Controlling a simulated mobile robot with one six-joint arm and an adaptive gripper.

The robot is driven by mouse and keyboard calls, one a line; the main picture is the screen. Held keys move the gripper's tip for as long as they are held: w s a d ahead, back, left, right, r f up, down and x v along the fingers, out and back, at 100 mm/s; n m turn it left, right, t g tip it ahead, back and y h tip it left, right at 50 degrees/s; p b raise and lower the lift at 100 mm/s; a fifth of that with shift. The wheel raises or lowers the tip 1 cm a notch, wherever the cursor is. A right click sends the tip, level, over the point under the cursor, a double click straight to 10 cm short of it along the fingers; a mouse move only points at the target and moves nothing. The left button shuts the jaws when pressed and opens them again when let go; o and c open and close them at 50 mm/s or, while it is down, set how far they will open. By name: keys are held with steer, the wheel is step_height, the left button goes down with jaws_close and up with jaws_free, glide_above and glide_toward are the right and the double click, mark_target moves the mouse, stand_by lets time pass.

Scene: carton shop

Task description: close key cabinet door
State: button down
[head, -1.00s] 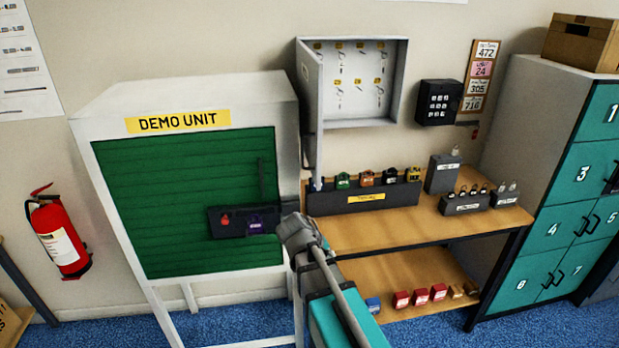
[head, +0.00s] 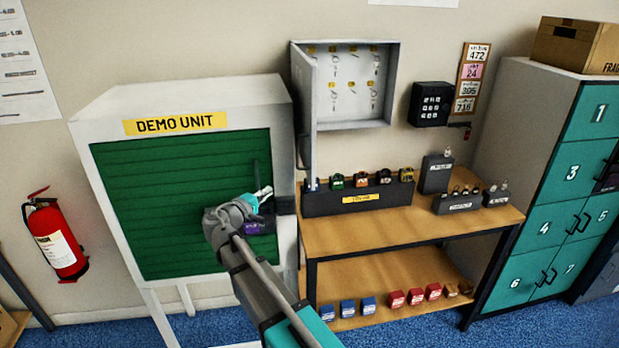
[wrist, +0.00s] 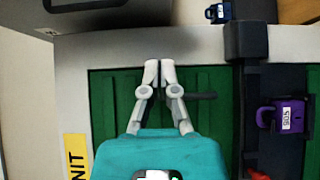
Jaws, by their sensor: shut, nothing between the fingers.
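The grey key cabinet (head: 391,90) is on the wall, with several keys hanging inside. Its door (head: 304,110) stands open, swung out from the left side towards me. My gripper (head: 266,192) is in front of the demo unit's green panel, lower and to the left of the door, apart from it. In the wrist view its two fingertips (wrist: 153,68) are together with nothing between them, over the top part of the green panel.
The demo unit (head: 185,97) stands left of the cabinet; a purple padlock (wrist: 289,115) hangs on it. A wooden table (head: 410,225) below the cabinet carries a black padlock rack (head: 320,202). A keypad box (head: 430,104) is right of the cabinet, and teal lockers (head: 560,185) stand further right.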

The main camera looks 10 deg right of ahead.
stand_by(0.4)
glide_toward(307, 172)
steer(key=w+a+x, duration=0.1)
steer(key=x, duration=0.5)
steer(key=shift+s+d+f, duration=0.15)
steer(key=shift+d, duration=0.55)
